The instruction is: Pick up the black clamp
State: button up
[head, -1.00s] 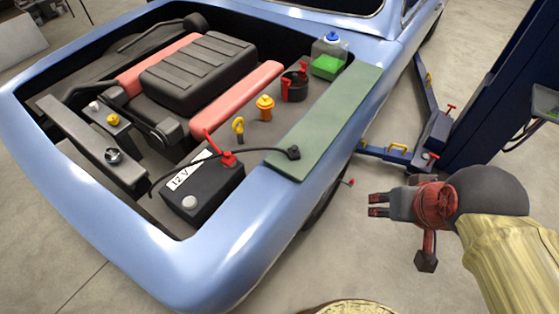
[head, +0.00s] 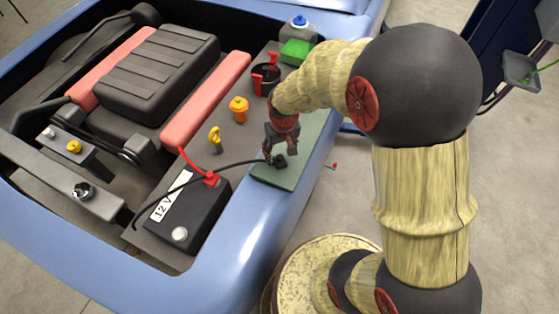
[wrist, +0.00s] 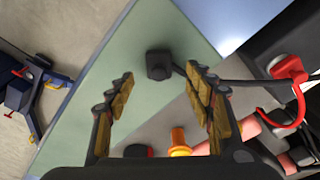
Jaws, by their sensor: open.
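The black clamp (head: 280,161) lies on the near end of the green mat (head: 270,178) on the car's fender. Its black cable runs left past the 12 V battery (head: 188,219). My gripper (head: 273,152) is low over the mat, right at the clamp. In the wrist view the clamp (wrist: 159,64) shows between and beyond the fingertips of my open gripper (wrist: 159,76). Nothing is held. I cannot tell the exact height left between fingertips and clamp.
A red clamp (head: 211,179) sits on the battery. A yellow dipstick handle (head: 215,138), an orange cap (head: 238,108), a black reservoir with red parts (head: 265,79) and a green-filled bottle (head: 297,48) stand nearby. The fender's front edge is bare.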

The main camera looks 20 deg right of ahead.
aim_at(280, 157)
jog(key=f, duration=0.3)
jog(key=f+b, duration=0.1)
jog(key=f, duration=0.1)
jog(key=shift+w+d+f, duration=0.1)
jog(key=shift+w+f, duration=0.05)
jog(key=shift+w, duration=0.25)
jog(key=c, duration=0.3)
jog(key=c, duration=0.9)
